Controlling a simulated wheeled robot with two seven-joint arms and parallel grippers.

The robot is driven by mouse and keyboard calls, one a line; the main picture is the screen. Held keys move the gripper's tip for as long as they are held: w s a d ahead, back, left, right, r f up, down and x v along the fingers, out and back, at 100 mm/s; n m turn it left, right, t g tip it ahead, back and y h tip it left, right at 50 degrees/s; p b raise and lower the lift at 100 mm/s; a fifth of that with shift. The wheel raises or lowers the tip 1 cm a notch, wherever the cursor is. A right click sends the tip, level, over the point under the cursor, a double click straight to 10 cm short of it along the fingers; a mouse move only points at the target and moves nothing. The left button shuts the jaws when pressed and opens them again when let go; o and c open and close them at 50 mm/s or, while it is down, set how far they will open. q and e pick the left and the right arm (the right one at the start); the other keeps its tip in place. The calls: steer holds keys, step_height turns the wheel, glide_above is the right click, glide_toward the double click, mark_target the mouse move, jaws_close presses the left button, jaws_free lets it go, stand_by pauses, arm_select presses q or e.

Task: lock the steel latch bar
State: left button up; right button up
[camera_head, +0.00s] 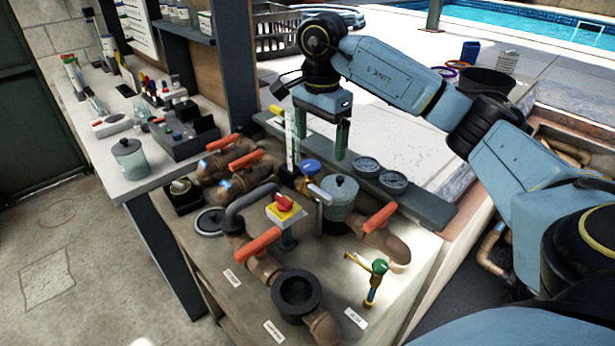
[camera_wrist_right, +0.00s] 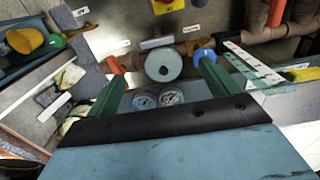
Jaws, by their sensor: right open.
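I cannot tell for sure which part is the steel latch bar. A short silver bar (camera_head: 319,191) lies beside the blue knob (camera_head: 309,166) and the lidded grey-green canister (camera_head: 342,199). A thicker grey curved bar (camera_head: 246,198) arches over the pipes to its left. My right gripper (camera_head: 320,148) is open and empty, pointing down above and behind the blue knob and canister. In the right wrist view, the canister's round lid (camera_wrist_right: 163,64) and blue knob (camera_wrist_right: 205,44) lie beyond the open green fingers. My left gripper is not in view.
Brown pipes with orange handles (camera_head: 258,244) crowd the bench. A red knob on a yellow box (camera_head: 285,205), a black ring flange (camera_head: 297,292) and a green-headed valve (camera_head: 377,271) stand in front. Two gauges (camera_head: 381,175) sit on the grey rail. A side bench (camera_head: 108,160) is at left.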

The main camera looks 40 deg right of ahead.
glide_above(320, 191)
step_height(320, 191, down, 5)
steer(key=shift+s+r, duration=0.1)
steer(key=shift+s, duration=0.05)
step_height(320, 191, down, 3)
steer(key=shift+f+p, duration=0.2)
steer(key=shift+p, duration=0.15)
step_height(320, 191, down, 4)
steer(key=shift+r, duration=0.2)
steer(key=shift+f, duration=0.5)
steer(key=c, duration=1)
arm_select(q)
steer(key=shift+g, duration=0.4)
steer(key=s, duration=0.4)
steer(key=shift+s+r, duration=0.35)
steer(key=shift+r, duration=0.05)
